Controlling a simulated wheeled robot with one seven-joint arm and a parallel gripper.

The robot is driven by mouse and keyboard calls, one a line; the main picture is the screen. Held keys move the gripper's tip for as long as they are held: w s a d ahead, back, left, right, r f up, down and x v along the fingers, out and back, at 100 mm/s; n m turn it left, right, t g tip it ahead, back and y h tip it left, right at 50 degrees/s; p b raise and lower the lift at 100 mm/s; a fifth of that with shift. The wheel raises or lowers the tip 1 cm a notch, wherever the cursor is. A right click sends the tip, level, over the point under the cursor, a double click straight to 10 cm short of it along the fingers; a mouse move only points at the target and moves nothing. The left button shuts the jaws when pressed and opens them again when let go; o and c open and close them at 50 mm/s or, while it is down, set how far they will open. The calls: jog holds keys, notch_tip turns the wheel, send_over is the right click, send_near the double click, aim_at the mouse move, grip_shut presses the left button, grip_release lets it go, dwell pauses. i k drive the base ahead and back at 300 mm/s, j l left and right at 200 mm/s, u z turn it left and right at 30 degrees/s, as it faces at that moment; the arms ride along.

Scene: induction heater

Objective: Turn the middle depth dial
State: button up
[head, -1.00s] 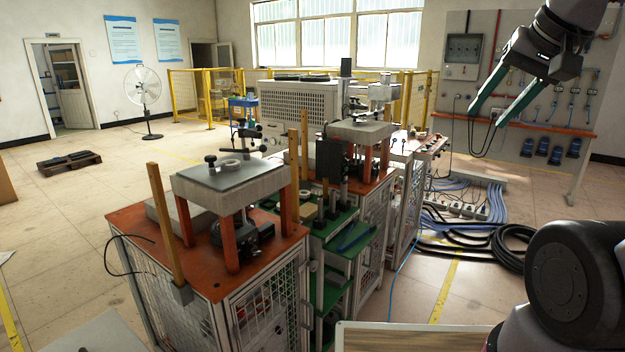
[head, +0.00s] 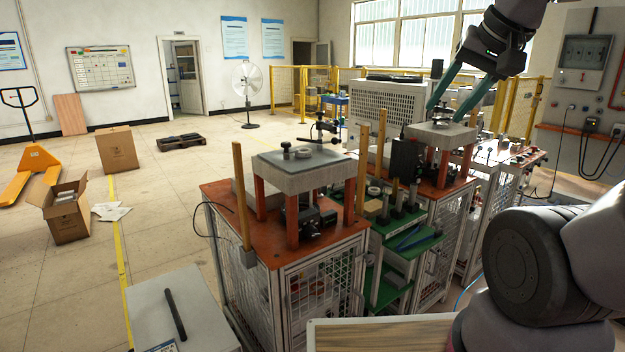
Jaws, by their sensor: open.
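I cannot tell for sure which part is the middle depth dial. The near machine (head: 282,180) has a grey top plate with a small dark knob (head: 286,150) and a pale ring (head: 305,153) on it. The machine behind it has a similar grey plate (head: 452,138) with a small round fitting (head: 440,123) on top. My gripper (head: 447,112) is open and empty, its two teal fingers pointing down. In the picture its fingertips overlap the area just above the rear machine's plate, on both sides of the fitting. I cannot tell the gap in depth.
A green shelf (head: 392,250) with small parts lies between the machines. A grey table (head: 185,320) with a black rod is at the lower left.

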aim_at(451, 178)
jog(key=l+u, duration=0.3)
jog(key=l, duration=0.4)
jog(key=l+u, duration=0.35)
jog(key=l, duration=0.75)
jog(key=k+l, duration=0.15)
jog(key=l, duration=0.3)
jog(key=i+l+z, duration=0.15)
jog(key=z, duration=0.25)
jog(key=i+z, duration=0.55)
jog(key=z, duration=0.25)
jog(key=i+l, duration=0.05)
